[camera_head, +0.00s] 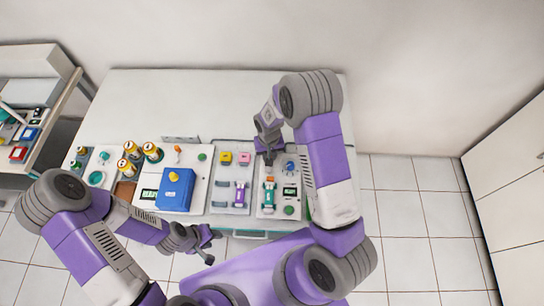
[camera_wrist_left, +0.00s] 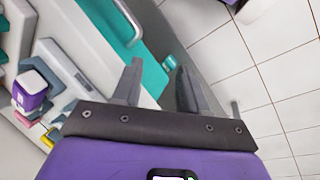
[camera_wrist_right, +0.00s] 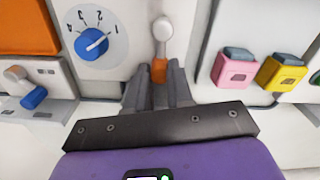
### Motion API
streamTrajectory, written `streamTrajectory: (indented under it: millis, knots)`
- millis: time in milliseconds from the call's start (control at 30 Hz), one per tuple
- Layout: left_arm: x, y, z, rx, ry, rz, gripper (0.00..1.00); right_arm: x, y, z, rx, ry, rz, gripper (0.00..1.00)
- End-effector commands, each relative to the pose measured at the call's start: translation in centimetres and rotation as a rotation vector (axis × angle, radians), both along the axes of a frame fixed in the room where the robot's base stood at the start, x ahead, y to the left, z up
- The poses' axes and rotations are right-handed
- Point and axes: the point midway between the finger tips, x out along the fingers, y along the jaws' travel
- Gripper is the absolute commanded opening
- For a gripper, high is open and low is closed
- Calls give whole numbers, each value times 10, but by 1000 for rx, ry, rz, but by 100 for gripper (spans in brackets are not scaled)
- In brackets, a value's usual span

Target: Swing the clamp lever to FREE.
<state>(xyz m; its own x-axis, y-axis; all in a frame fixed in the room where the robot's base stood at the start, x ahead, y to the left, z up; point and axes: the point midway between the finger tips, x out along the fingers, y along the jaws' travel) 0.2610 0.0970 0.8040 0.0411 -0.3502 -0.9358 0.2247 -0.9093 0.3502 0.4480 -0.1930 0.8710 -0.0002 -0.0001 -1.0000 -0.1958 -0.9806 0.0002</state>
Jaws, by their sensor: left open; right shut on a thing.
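A small lever with a pale rounded end (camera_wrist_right: 163,28) and an orange part (camera_wrist_right: 159,70) stands on a light panel in the right wrist view; I take it for the clamp lever. My right gripper (camera_wrist_right: 158,85) is shut on its orange part. In the head view my right gripper (camera_head: 269,153) is at the back of the right-hand panel and hides the lever. No FREE marking is readable. My left gripper (camera_head: 207,246) is open and empty at the table's front edge. In the left wrist view its fingers (camera_wrist_left: 160,88) are apart, with nothing between them.
Beside the lever are a blue numbered dial (camera_wrist_right: 91,43), a blue-tipped switch (camera_wrist_right: 33,97), and pink (camera_wrist_right: 236,67) and yellow (camera_wrist_right: 281,72) blocks. A blue box (camera_head: 175,190) and several yellow-topped cylinders stand further left. The table (camera_head: 200,95) is clear at the back.

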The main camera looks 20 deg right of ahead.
Motion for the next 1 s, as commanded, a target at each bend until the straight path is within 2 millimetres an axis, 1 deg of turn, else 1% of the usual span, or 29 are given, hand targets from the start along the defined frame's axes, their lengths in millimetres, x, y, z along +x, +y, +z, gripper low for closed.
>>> streamTrajectory:
  millis: [100,500,733,1000]
  knots:
    - [0,0,-7,0,0,0,43,2,4,-2,1,0,113,0]
    - [0,0,-19,0,0,0,43,4,18,-1,0,0,462,0]
    - [0,0,-23,0,0,0,43,4,23,-1,0,0,597,0]
    - [0,0,-24,0,0,0,43,3,27,0,0,0,675,0]
